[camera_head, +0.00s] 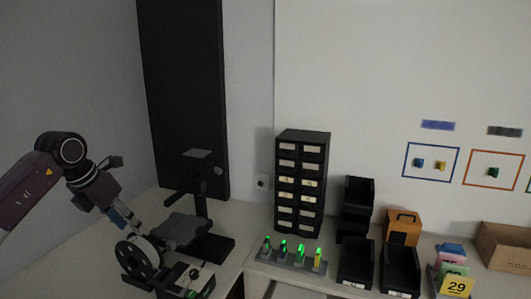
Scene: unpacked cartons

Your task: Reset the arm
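My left arm (30,195) comes in from the left. My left gripper (125,218) points down and to the right, close above a black and white reel (138,260) on the table. The fingers are small and dark, so I cannot tell whether they are open or hold anything. I cannot tell whether they touch the reel. My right gripper is not in view.
A black stand (202,200) is right of the reel. A black drawer cabinet (302,182), a rack with green-lit pieces (292,256), black bins (356,263), an orange box (403,228), numbered cards (456,283) and a carton (503,246) line the bench.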

